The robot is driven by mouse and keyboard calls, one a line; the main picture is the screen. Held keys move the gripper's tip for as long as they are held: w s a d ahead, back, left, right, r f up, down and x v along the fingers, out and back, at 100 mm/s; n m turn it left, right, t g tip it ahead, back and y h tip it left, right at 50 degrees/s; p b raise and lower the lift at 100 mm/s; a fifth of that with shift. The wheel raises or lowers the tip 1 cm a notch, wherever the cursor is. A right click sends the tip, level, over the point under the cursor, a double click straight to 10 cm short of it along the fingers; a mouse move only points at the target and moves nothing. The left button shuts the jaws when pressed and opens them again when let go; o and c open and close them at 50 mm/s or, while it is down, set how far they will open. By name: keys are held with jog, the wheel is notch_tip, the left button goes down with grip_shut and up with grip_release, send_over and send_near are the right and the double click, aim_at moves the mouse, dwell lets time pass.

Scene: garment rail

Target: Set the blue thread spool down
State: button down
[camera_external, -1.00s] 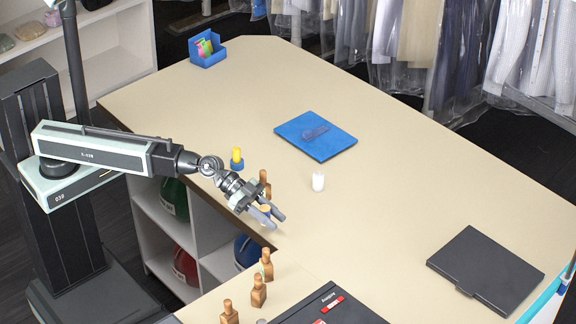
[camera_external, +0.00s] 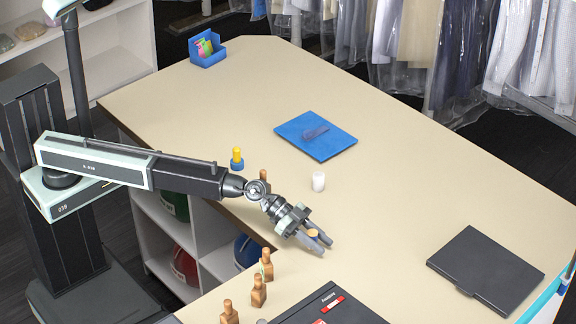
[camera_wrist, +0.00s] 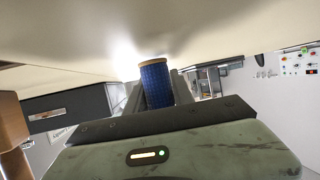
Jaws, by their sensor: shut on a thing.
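My gripper (camera_external: 318,240) is low over the tan table (camera_external: 390,200), near its inner corner. It is shut on the blue thread spool, whose pale round end (camera_external: 313,233) shows between the fingers in the external view. In the wrist view the spool (camera_wrist: 156,84) has blue thread and a tan end, and sits between the two dark fingers. I cannot tell whether the spool touches the table.
A white spool-like piece (camera_external: 318,181) stands behind my gripper. A blue pad (camera_external: 300,128) lies farther back. Wooden bottle-shaped pieces (camera_external: 258,291) stand at front left, beside a black case (camera_external: 325,308). A dark flat case (camera_external: 484,270) lies right. The table between is clear.

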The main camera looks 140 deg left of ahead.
jog(key=shift+f, duration=0.35)
jog(key=c, duration=1.1)
grip_release()
jog(key=shift+r, duration=0.1)
jog(key=shift+r, duration=0.1)
jog(key=shift+s+r+p, duration=0.2)
jog(key=shift+s+p, duration=0.05)
jog(key=shift+p, duration=0.2)
jog(key=p+v, duration=0.4)
jog(key=v, duration=0.7)
jog(key=shift+d, duration=0.1)
jog(key=shift+s, duration=0.3)
jog(key=shift+d, duration=0.1)
